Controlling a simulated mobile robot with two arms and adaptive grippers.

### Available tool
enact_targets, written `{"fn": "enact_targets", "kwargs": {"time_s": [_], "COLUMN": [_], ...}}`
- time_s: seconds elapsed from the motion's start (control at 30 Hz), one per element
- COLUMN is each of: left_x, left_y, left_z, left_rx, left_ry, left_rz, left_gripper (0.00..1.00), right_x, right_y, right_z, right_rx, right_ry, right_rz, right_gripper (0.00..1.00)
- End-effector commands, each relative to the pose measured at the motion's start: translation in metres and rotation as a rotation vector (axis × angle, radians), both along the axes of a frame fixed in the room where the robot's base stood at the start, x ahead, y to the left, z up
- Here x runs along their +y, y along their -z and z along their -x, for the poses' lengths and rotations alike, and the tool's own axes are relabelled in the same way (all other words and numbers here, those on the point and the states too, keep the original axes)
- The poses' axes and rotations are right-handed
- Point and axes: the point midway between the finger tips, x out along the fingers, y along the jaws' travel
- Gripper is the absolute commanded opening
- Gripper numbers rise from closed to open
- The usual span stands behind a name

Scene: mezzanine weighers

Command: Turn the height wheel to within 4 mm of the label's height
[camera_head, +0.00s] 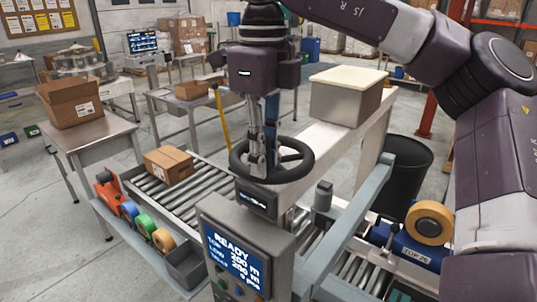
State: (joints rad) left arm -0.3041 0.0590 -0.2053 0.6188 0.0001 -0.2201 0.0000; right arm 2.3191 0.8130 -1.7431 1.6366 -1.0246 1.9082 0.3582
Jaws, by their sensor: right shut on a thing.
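The black height wheel (306,163) lies flat on top of the machine near the middle of the head view. My right gripper (262,168) points down from above and is shut on the wheel, its fingers at the hub and spoke area; which part they grip is partly hidden. A small dark display (257,199) sits just below the wheel; its digits are too small to read surely. A control screen (233,262) reads READY, with lines ending in 200 m. A brown carton (168,166) stands on the roller conveyor. My left gripper is not in view.
The roller conveyor (213,186) runs behind the wheel. A blue tape unit (410,249) marked TOP with a tan roll is at right. Tape rolls (145,223) line the left shelf. An open carton (70,102) sits on a table.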

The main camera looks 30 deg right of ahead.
Motion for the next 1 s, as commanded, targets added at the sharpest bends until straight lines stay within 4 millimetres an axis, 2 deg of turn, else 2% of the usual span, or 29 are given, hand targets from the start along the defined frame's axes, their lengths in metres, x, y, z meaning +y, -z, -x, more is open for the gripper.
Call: {"fn": "enact_targets", "kwargs": {"time_s": [0.07,0.1,0.23,0.43,0.53,0.63,1.0], "left_x": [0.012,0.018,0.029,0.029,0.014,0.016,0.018], "left_y": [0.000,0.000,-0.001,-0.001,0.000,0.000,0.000], "left_z": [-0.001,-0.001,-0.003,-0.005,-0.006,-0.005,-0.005], "left_rx": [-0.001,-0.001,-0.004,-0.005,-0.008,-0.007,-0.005], "left_ry": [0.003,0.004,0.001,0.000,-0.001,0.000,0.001], "left_rz": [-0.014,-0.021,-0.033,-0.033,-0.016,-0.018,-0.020], "left_gripper": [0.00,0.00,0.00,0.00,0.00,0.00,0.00], "right_x": [0.000,0.000,0.000,0.000,0.001,0.001,0.001], "right_y": [-0.002,-0.002,-0.001,-0.001,-0.002,-0.009,-0.072], "right_z": [-0.001,-0.001,0.000,0.000,0.000,0.000,0.000], "right_rx": [-0.005,-0.005,-0.003,-0.001,-0.001,-0.003,-0.006], "right_ry": [0.000,0.000,-0.001,-0.002,-0.002,-0.002,0.001], "right_rz": [-0.002,-0.002,-0.002,-0.002,-0.002,-0.001,0.001], "right_gripper": [0.00,0.22,0.36,0.36,0.36,0.36,0.36]}}
